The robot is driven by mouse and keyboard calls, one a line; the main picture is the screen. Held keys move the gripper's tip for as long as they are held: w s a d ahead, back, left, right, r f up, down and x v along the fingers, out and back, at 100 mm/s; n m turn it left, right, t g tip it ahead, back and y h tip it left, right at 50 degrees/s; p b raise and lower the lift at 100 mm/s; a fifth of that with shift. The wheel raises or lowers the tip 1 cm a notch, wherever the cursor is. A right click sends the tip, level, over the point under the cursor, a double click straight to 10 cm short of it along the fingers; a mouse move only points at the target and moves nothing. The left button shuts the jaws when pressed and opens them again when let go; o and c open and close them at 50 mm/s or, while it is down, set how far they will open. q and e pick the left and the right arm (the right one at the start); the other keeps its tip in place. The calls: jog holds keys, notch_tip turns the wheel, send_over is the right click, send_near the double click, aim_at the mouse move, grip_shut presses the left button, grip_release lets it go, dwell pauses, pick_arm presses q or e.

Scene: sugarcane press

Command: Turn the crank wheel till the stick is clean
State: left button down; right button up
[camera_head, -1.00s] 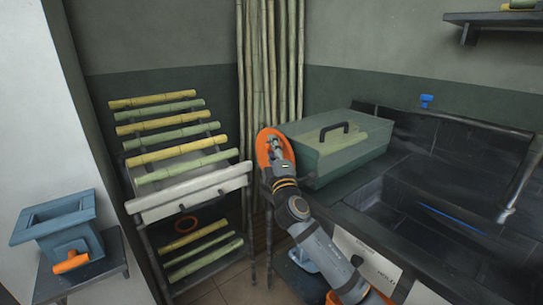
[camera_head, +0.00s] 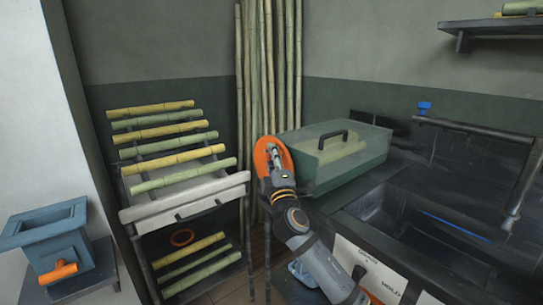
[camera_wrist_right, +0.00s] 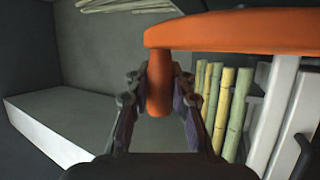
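The orange crank wheel (camera_head: 264,151) stands upright at the left end of the press, a see-through green box (camera_head: 372,156) with a dark top handle. A yellow-green stick (camera_head: 346,147) shows dimly inside the press; I cannot tell whether it is clean. My right gripper (camera_head: 273,152) is at the wheel's face. In the right wrist view, its two fingers close from both sides on the orange crank handle (camera_wrist_right: 159,88), below the wheel's rim (camera_wrist_right: 240,33). My left gripper is out of view.
A rack (camera_head: 185,190) with several green and yellow canes stands left of the press. A blue hopper (camera_head: 45,238) with an orange handle is at the lower left. A dark sink (camera_head: 435,205) lies to the right. Tall canes (camera_head: 264,75) stand behind.

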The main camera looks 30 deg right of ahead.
jog(key=o, duration=0.4)
jog(key=v, duration=1.2)
jog(key=shift+a, duration=0.1)
